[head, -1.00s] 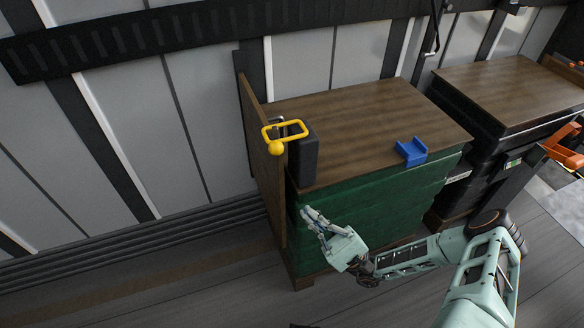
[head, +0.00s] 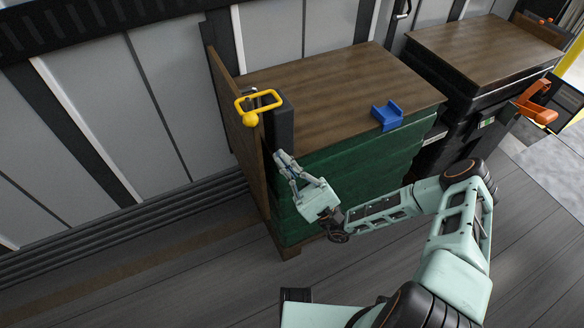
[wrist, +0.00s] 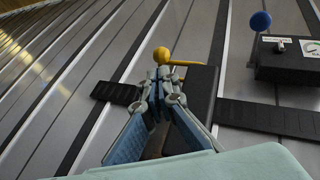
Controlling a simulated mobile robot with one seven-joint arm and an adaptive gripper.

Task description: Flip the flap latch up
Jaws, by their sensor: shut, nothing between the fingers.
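The flap latch is a yellow loop handle with a ball end (head: 251,118). It sits at the top of a dark upright block (head: 281,124) at the left front corner of the green cabinet. In the wrist view the yellow ball (wrist: 161,55) shows just beyond my fingertips, with a yellow bar running right from it. My gripper (head: 282,158) is shut and empty, below and slightly right of the latch in the head view. It also shows in the wrist view (wrist: 160,80), where its fingers hide part of the dark block. I cannot see it touching the latch.
A blue bracket (head: 387,115) lies on the wooden cabinet top (head: 340,80). A wooden panel (head: 230,110) stands along the cabinet's left side. A second dark cabinet with a wooden top (head: 485,50) stands to the right. The floor (head: 140,275) at front left is clear.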

